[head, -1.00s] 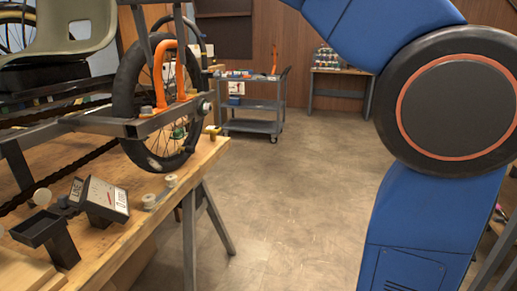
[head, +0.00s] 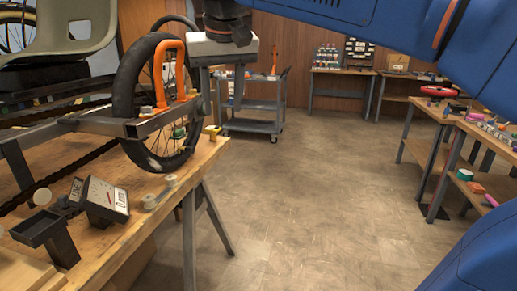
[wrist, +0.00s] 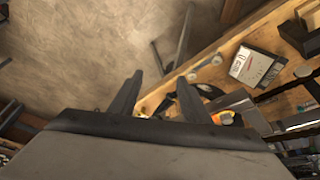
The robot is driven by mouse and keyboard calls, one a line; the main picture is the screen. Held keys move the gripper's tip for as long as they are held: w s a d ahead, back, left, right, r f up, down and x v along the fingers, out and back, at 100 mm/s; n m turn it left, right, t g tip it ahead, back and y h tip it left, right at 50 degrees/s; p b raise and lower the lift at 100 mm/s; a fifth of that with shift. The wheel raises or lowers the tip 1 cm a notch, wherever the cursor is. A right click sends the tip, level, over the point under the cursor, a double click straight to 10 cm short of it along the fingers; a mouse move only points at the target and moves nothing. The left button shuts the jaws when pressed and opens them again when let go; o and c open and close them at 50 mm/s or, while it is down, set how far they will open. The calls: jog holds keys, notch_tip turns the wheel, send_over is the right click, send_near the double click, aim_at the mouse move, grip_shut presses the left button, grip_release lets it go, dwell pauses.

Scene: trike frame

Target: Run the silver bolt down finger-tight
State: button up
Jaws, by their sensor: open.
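The trike's grey frame (head: 150,124) lies over the wooden bench at left in the head view, with a spoked wheel (head: 125,85) and an orange U-shaped part (head: 158,75). My gripper (head: 222,106) hangs at the right end of the frame, fingers down, open and empty. Its left finger overlaps the frame's end in the picture; I cannot tell if they touch. I cannot make out the silver bolt for certain; the finger covers the frame's end. In the wrist view my open gripper (wrist: 160,76) has floor and the bench edge beyond its fingertips.
A box with a dial (head: 107,200) and a black tray (head: 45,230) stand on the bench (head: 125,245). Pale round pegs (head: 150,201) sit near its edge. A grey cart (head: 262,126) stands behind. Tables with small parts (head: 450,115) are at right. The floor between is clear.

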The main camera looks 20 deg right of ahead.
jog(key=s+d+f, duration=0.5)
jog(key=d+f, duration=0.1)
jog(key=f, duration=0.4)
jog(key=shift+s+d+f, duration=0.15)
jog(key=shift+s+f, duration=0.15)
dwell(0.4)
jog(key=s+d+f, duration=0.3)
jog(key=s+f, duration=0.3)
jog(key=f, duration=0.5)
jog(key=s+d+f, duration=0.3)
jog(key=s+f, duration=0.4)
jog(key=f, duration=0.4)
jog(key=shift+d+f+y, duration=0.3)
jog(key=shift+f, duration=0.1)
jog(key=c, duration=0.3)
jog(key=shift+s+d, duration=0.1)
jog(key=shift+d, duration=0.05)
